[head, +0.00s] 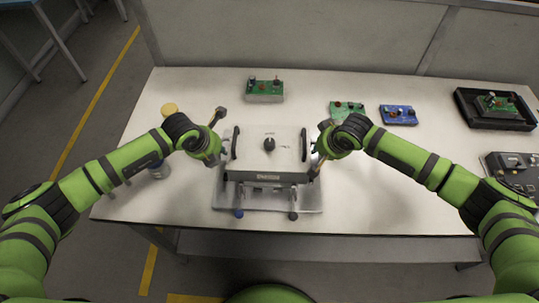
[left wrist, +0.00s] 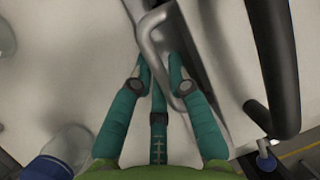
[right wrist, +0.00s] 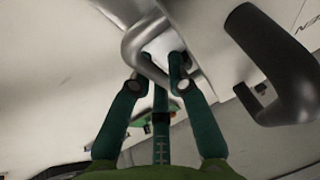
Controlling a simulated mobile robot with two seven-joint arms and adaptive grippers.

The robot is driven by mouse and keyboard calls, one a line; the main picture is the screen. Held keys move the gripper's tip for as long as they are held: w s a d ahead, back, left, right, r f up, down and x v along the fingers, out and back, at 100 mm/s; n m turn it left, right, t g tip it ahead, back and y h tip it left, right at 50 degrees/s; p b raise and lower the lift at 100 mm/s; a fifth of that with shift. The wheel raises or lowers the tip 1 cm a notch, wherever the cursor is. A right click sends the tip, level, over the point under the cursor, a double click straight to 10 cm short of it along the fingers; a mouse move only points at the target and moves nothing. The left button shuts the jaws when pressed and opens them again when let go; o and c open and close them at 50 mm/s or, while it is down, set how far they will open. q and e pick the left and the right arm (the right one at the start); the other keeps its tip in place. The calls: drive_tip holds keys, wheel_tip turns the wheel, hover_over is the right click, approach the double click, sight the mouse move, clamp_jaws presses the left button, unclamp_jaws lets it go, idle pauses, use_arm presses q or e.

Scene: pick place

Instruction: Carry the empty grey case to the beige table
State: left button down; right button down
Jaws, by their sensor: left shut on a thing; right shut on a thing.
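The grey case (head: 283,150), a pale box with black handles and a dark knob on its lid, is at the middle of the pale table's (head: 350,215) front. Its lid is shut, so its inside is hidden. My left gripper (head: 218,158) is shut on a bent silver handle (left wrist: 150,30) at the case's left side. My right gripper (head: 318,157) is shut on the matching silver handle (right wrist: 135,42) at the right side. The case looks level; I cannot tell whether it is clear of the table. I cannot tell if this pale table is the beige one.
Green circuit boards (head: 264,94) (head: 346,109) and a blue one (head: 398,115) lie behind the case. A black tray (head: 492,120) with a board is at the far right, a dark device (head: 512,165) before it. A blue-and-white jar (head: 159,170) stands left. A grey panel (head: 300,35) closes the back.

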use_arm(q)
drive_tip(key=shift+w+r, duration=0.1)
drive_tip(key=shift+r, duration=0.05)
use_arm(e)
drive_tip(key=shift+w+r, duration=0.1)
drive_tip(key=shift+r, duration=0.1)
